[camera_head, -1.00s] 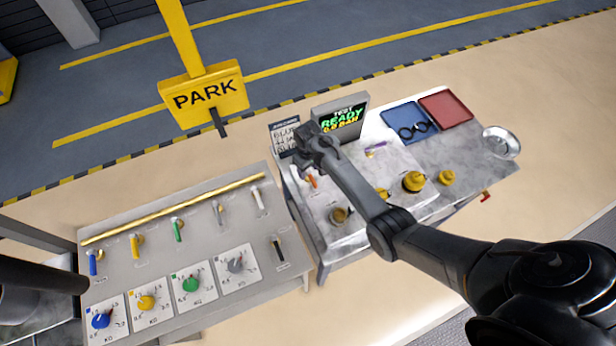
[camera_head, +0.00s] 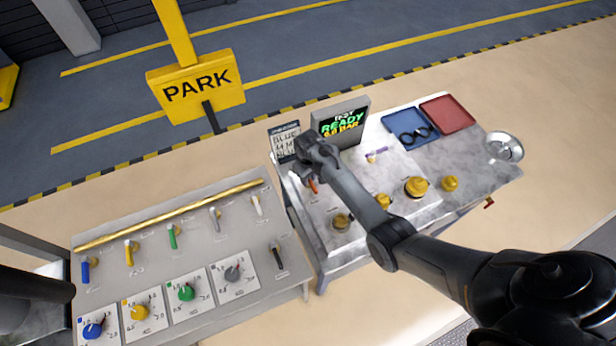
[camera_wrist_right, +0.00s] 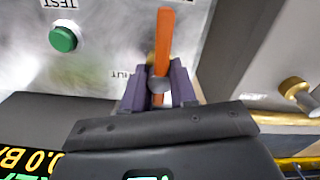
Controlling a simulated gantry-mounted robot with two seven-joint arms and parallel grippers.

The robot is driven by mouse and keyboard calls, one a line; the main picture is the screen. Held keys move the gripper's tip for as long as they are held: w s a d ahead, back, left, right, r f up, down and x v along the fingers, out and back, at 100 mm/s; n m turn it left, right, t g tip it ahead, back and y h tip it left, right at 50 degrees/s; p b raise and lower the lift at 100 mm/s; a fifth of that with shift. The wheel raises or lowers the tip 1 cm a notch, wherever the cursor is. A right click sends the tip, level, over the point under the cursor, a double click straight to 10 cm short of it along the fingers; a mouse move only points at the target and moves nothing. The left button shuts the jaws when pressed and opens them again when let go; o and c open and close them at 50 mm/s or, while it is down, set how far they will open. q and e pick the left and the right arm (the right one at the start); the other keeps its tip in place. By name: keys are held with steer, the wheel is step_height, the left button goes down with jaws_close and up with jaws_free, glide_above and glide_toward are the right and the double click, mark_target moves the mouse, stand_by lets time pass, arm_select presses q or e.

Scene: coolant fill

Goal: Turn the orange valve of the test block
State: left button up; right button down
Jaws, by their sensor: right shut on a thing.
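The test block's orange valve handle (camera_wrist_right: 164,42) is a slim upright bar in the right wrist view. In the head view only a small orange part (camera_head: 313,187) shows below my right gripper (camera_head: 309,178). The purple fingers of the right gripper (camera_wrist_right: 159,90) stand on either side of the handle's lower part and are shut on it. The valve's base is mostly hidden by the fingers. My left arm shows at the lower left of the head view, but its gripper is out of view.
A display reading READY (camera_head: 342,122) and a text card (camera_head: 285,140) stand close behind the gripper. A green button (camera_wrist_right: 63,39) is beside the valve. Brass fittings (camera_head: 416,187), a blue tray (camera_head: 409,128) and a red tray (camera_head: 447,114) are right. A valve panel (camera_head: 200,240) is left.

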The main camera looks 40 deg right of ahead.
steer(key=shift+r+n+p, duration=0.1)
steer(key=shift+n+p, duration=1.2)
steer(key=shift+n, duration=0.3)
steer(key=shift+n+p, duration=0.45)
steer(key=shift+n, duration=0.45)
steer(key=n+p, duration=0.1)
steer(key=n, duration=0.1)
steer(key=shift+n, duration=0.4)
steer(key=n, duration=0.4)
steer(key=shift+n, duration=0.3)
steer(key=n, duration=0.3)
steer(key=shift+n, duration=0.3)
steer(key=shift+n+b, duration=0.35)
steer(key=shift+n, duration=0.25)
steer(key=shift+s+a+n, duration=0.1)
steer(key=shift+n, duration=0.2)
